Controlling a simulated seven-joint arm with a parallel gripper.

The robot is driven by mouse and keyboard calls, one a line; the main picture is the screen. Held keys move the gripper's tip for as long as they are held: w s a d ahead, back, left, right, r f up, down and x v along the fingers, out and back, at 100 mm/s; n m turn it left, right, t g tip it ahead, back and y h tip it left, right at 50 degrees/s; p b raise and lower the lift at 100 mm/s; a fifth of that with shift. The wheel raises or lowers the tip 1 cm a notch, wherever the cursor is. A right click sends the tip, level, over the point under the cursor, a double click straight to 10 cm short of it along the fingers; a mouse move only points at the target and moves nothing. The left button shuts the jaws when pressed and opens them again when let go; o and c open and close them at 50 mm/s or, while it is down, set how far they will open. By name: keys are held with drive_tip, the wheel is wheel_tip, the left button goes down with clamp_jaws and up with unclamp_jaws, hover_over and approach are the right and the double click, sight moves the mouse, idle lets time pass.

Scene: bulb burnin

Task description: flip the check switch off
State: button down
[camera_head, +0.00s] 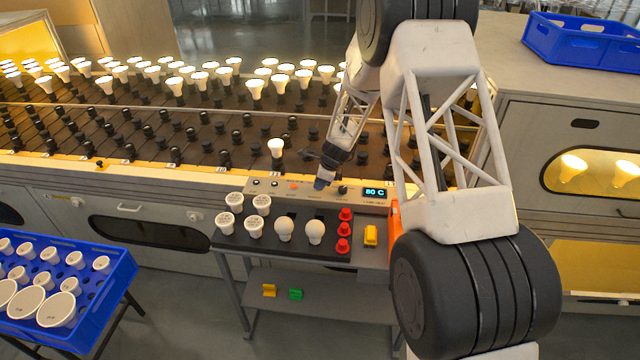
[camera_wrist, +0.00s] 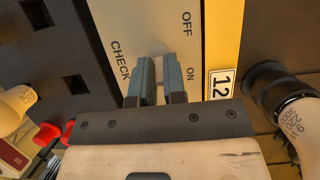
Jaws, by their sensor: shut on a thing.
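In the wrist view, the panel (camera_wrist: 135,22) carries the labels CHECK, OFF and ON. The pale check switch (camera_wrist: 160,50) shows partly between my fingertips; I cannot tell which way it points. My gripper (camera_wrist: 158,68) is shut on it, its two blue-grey fingers close together. In the head view, my gripper (camera_head: 321,184) is down at the panel, left of the display, and hides the switch.
A dark tray (camera_head: 270,247) below the panel holds white bulbs and red caps (camera_head: 344,229). One lit bulb (camera_head: 276,147) stands in the rack behind the panel.

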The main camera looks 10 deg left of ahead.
drive_tip(key=shift+a+h, duration=0.1)
drive_tip(key=shift+h, duration=0.2)
drive_tip(key=shift+a+r+h, duration=0.1)
drive_tip(key=shift+a+h, duration=0.2)
drive_tip(key=shift+h, duration=0.6)
drive_tip(key=shift+a+h, duration=0.25)
drive_tip(key=shift+h, duration=0.65)
drive_tip(key=shift+a+h, duration=0.2)
drive_tip(key=shift+h, duration=0.5)
drive_tip(key=shift+a+h, duration=0.15)
drive_tip(key=shift+h, duration=0.55)
drive_tip(key=c, duration=1.2)
unclamp_jaws()
drive_tip(key=shift+v, duration=3.9)
